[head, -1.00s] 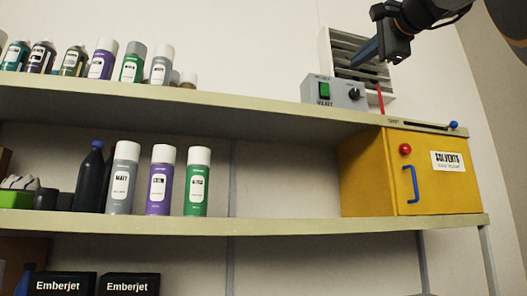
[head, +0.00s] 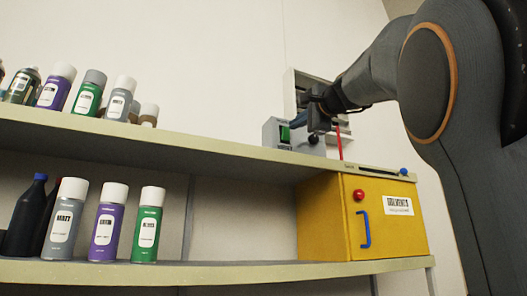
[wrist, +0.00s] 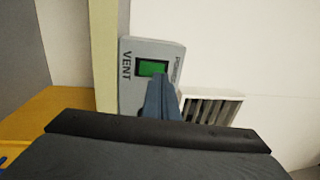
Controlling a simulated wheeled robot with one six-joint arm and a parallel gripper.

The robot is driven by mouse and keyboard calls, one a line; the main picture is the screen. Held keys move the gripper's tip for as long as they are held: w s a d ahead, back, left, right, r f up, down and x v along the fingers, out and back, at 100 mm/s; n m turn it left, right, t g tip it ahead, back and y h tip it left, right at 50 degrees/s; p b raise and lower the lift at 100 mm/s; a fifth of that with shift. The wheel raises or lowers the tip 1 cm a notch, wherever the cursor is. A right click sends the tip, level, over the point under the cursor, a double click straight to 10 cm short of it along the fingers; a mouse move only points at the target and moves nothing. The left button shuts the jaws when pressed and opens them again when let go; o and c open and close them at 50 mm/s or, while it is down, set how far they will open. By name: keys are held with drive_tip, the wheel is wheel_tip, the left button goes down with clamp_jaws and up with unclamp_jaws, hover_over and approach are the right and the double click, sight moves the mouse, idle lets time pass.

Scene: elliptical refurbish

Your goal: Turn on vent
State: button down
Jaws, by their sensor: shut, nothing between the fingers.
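The grey vent control box (head: 271,134) stands on the upper shelf, with a green switch (head: 285,134) on its front. In the wrist view the box (wrist: 131,92) bears the word VENT, and its green switch (wrist: 152,68) is lit-looking and partly bordered by my fingers. My gripper (wrist: 158,88) is shut and empty, its blue fingertips at the lower right edge of the switch. I cannot tell whether they touch it. In the head view my gripper (head: 300,119) is in front of the box and hides part of it. The black knob (head: 314,139) shows just below my gripper.
A white slatted vent (head: 291,92) is on the wall behind; it also shows in the wrist view (wrist: 212,108). A yellow solvents cabinet (head: 335,215) stands below. Spray cans (head: 103,225) line both shelves at left. The upper shelf (head: 190,147) is clear between cans and box.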

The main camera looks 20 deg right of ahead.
sight(287, 128)
drive_tip(key=shift+w+r+p, duration=0.15)
drive_tip(key=shift+w+p, duration=0.15)
drive_tip(key=shift+w, duration=0.5)
drive_tip(key=shift+w+r+p, duration=0.1)
drive_tip(key=shift+w+p, duration=0.2)
drive_tip(key=shift+w, duration=0.45)
drive_tip(key=shift+w+r, duration=0.15)
drive_tip(key=shift+s, duration=0.3)
drive_tip(key=s+r+b, duration=0.2)
drive_tip(key=s+b, duration=0.1)
drive_tip(key=s, duration=1)
drive_tip(key=shift+s+d+r, duration=0.15)
